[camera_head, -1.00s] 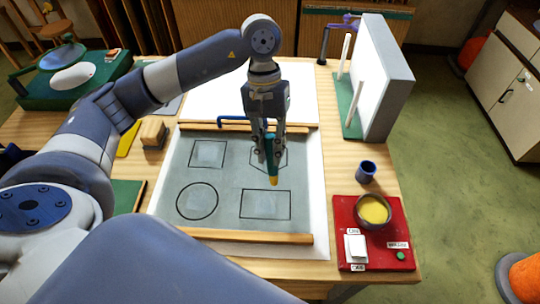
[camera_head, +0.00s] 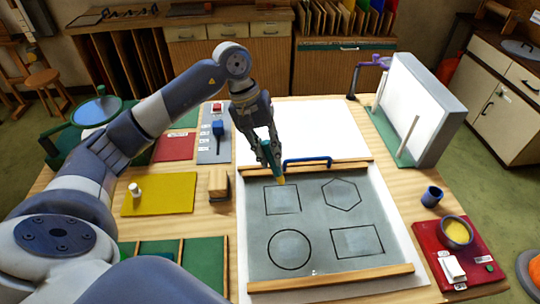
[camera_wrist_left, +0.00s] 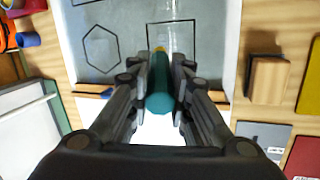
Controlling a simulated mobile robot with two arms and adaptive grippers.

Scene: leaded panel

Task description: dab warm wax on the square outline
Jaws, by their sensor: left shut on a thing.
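The square outline (camera_head: 282,200) is drawn in black at the upper left of a grey panel (camera_head: 316,222), around a paler patch. It also shows in the left wrist view (camera_wrist_left: 171,24). My left gripper (camera_head: 268,156) is shut on a teal dabbing tool (camera_wrist_left: 160,88) with a yellow tip. The tip (camera_head: 281,181) points down by the square's top edge; I cannot tell whether it touches the panel. A bowl of yellow wax (camera_head: 457,232) stands on a red warmer base at the right. My right gripper is not in view.
The panel also bears a hexagon (camera_head: 342,194), a circle (camera_head: 290,249) and a rectangle (camera_head: 357,241). Wooden bars (camera_head: 330,280) edge it; a blue handle (camera_head: 308,161) is behind. A wooden block (camera_head: 219,184) is at left, a blue cup (camera_head: 432,196) and upright white board (camera_head: 415,105) at right.

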